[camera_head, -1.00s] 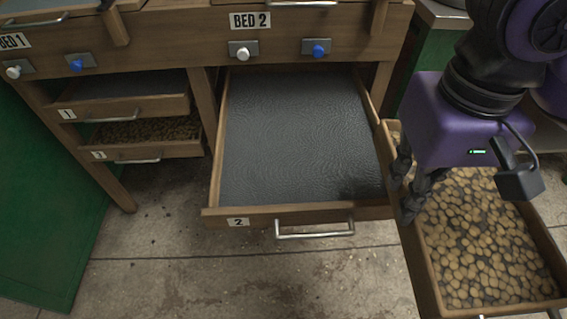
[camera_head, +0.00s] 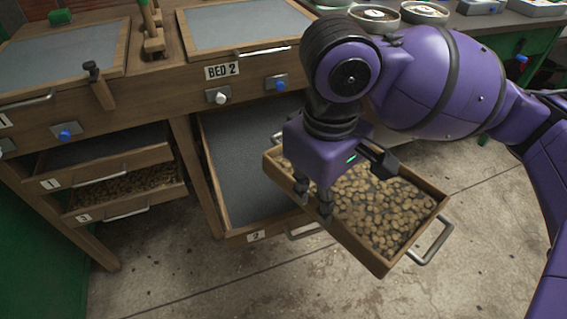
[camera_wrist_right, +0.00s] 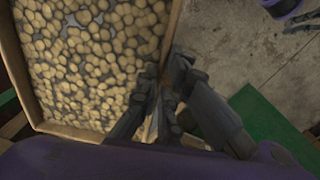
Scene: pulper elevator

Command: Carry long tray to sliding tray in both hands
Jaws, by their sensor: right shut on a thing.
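The long tray (camera_head: 375,262) is a wooden box filled with brown, bean-like pieces and has a metal handle at its right end. My right gripper (camera_head: 313,200) is shut on its near long wall, and the fingers grip that wall in the right wrist view (camera_wrist_right: 165,95). The sliding tray (camera_head: 232,165), labelled 2, is pulled out under Bed 2 with a dark, empty-looking floor. My left gripper is not in view in the head view.
Bed 2's bench (camera_head: 195,85) stands above the sliding tray, with white and blue knobs on its front. Smaller drawers (camera_head: 125,190) are at the left, one holding brown pieces. Round pans (camera_head: 425,12) stand on the counter behind my arm. Concrete floor is open in front.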

